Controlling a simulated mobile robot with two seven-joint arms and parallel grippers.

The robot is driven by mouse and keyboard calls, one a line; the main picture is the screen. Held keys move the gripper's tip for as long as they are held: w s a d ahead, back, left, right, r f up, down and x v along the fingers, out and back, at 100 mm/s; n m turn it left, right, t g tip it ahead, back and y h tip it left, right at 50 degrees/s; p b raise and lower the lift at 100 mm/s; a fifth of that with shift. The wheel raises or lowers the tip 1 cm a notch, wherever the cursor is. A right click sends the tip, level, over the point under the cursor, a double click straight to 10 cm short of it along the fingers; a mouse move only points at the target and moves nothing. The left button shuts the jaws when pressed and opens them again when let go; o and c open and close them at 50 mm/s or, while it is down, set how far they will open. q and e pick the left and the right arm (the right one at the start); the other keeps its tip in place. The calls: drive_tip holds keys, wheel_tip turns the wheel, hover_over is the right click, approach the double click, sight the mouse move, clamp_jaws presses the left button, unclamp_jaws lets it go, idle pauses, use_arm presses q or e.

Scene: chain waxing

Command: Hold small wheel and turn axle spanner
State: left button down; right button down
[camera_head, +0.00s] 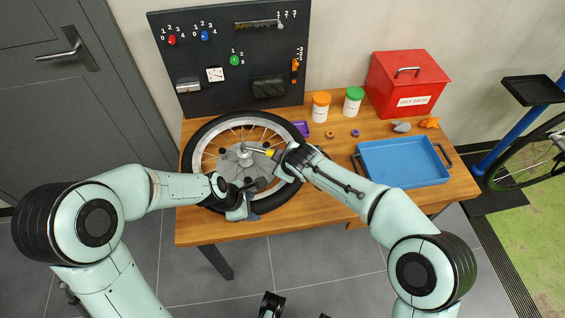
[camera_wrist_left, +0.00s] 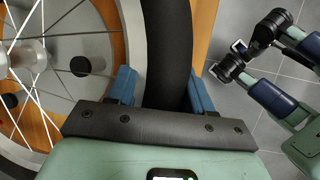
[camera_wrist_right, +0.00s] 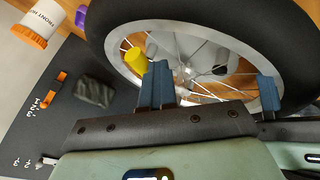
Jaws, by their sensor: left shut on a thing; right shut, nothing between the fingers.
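The small wheel (camera_head: 192,150), with a black tyre and silver rim, lies flat on the table. My left gripper (camera_head: 250,203) is shut on its tyre at the front edge; in the left wrist view, its blue fingers (camera_wrist_left: 160,92) stand on both sides of the tyre (camera_wrist_left: 168,50). The axle spanner (camera_head: 257,150) reaches right from the hub, ending in a yellow handle (camera_head: 270,153). My right gripper (camera_head: 281,163) is shut and empty beside that handle. In the right wrist view, its closed fingers (camera_wrist_right: 161,84) hide part of the yellow handle (camera_wrist_right: 136,60); whether they touch it I cannot tell.
On the wooden table (camera_head: 290,222), an orange-lidded jar (camera_head: 320,107), a green-lidded jar (camera_head: 353,104), a red box (camera_head: 405,85) and a blue tray (camera_head: 403,162) stand to the right. A dark tool board (camera_head: 230,60) rises behind the wheel. Small parts lie between jars and tray.

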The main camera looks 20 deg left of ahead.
drive_tip(key=shift+w+a+f, duration=0.1)
drive_tip(key=shift+w+a, duration=0.25)
drive_tip(key=shift+w, duration=1.35)
drive_tip(key=shift+w+a, duration=0.4)
drive_tip(key=shift+w, duration=1.3)
drive_tip(key=shift+w+a+f, duration=0.1)
drive_tip(key=shift+w+a, duration=0.25)
drive_tip(key=shift+w, duration=1.35)
drive_tip(key=shift+s+r, duration=0.1)
drive_tip(key=shift+r, duration=0.05)
